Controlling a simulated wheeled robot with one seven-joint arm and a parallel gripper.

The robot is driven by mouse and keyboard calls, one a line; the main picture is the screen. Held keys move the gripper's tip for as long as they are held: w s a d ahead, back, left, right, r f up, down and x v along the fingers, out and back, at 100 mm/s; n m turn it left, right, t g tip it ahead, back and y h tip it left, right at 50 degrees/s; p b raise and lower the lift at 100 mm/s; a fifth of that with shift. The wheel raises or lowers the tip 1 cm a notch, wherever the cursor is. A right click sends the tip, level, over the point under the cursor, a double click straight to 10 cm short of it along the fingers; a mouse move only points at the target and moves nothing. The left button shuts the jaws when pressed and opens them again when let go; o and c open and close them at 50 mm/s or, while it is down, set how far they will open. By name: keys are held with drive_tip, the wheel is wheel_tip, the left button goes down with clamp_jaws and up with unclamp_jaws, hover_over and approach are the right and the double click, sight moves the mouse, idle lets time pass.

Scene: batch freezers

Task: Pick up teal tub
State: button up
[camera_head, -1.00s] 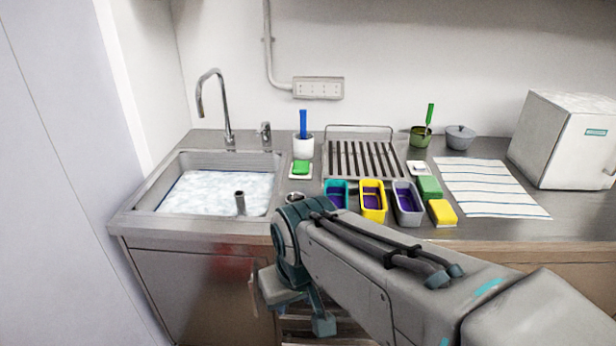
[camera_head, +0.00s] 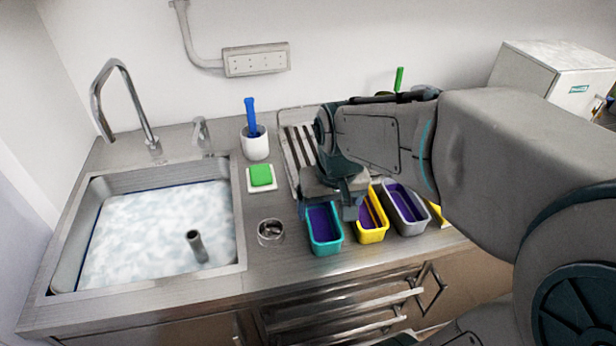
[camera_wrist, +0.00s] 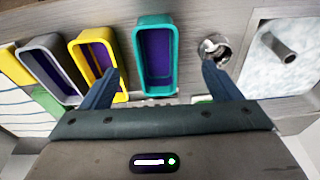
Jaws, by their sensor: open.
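The teal tub (camera_head: 325,244) stands on the steel counter, left of a yellow tub (camera_head: 372,235). It is rectangular, with a dark purple inside. My gripper (camera_head: 326,212) is above the counter just behind and over the teal tub. In the wrist view the teal tub (camera_wrist: 155,88) lies ahead, between the two dark fingers of my gripper (camera_wrist: 158,80). The fingers are wide apart with nothing held. Whether a finger touches any tub I cannot tell. The yellow tub also shows in the wrist view (camera_wrist: 92,45), partly behind one finger.
A grey tub (camera_head: 408,225) stands right of the yellow one. A small metal cup (camera_head: 270,232) sits left of the teal tub. The sink (camera_head: 150,235) with whitish contents is further left. A slatted rack (camera_head: 295,150) is behind, partly hidden by my arm.

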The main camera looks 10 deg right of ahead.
drive_tip(key=w+p, duration=0.1)
drive_tip(key=w, duration=0.4)
hover_over(321, 228)
drive_tip(key=f, duration=0.5)
drive_tip(key=s+f, duration=0.1)
drive_tip(key=f, duration=0.2)
drive_tip(key=shift+a+p, duration=0.35)
drive_tip(key=shift+w+d+f+p, duration=0.15)
drive_tip(key=shift+f+p, duration=0.05)
drive_tip(key=shift+f, duration=1.15)
drive_tip(key=shift+w+d+f+p, duration=0.15)
drive_tip(key=shift+f, duration=1.2)
drive_tip(key=c, duration=0.9)
